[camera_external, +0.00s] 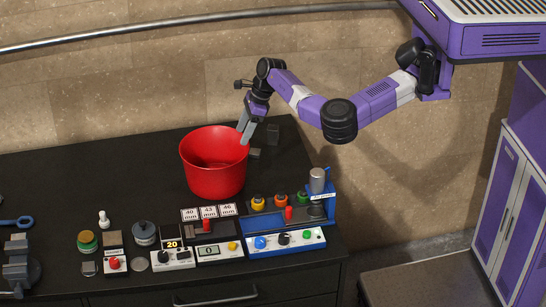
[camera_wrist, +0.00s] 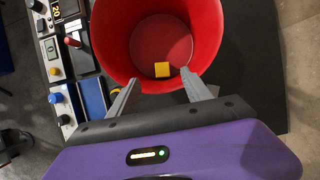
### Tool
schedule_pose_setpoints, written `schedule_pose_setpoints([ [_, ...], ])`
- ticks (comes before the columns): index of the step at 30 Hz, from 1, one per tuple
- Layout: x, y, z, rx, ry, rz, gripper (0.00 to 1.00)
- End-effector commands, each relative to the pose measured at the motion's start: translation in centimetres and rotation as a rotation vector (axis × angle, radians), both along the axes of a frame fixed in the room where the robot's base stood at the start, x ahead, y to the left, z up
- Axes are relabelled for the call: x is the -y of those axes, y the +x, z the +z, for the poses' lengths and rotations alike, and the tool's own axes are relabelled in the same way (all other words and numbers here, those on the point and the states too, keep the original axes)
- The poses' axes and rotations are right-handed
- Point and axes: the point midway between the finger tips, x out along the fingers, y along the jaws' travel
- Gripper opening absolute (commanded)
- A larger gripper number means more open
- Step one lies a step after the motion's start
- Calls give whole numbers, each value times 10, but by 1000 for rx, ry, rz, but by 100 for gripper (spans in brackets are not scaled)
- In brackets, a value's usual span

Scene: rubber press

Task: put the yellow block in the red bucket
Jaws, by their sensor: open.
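The red bucket (camera_external: 214,178) stands upright on the black bench top, and its wall also shows in the wrist view (camera_wrist: 112,35). The yellow block (camera_wrist: 162,69) lies inside the bucket, on its floor near the side closest to my gripper in the wrist view. The bucket's wall hides the block in the external view. My gripper (camera_external: 243,134) is at the bucket's right rim in the external view, pointing down.
Control boxes with coloured knobs (camera_external: 286,240) line the bench's front right. A blue rack with a metal cup (camera_external: 318,181) stands right of the bucket. The bench top left of the bucket is clear.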

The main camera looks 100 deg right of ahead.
Motion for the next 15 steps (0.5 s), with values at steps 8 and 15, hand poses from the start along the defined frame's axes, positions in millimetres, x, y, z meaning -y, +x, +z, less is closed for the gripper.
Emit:
schedule_pose_setpoints([
  [8, 0, -17, 41, 3, -1, -1, 58],
  [15, 0, -22, 53, 0, 0, 1, 58],
])
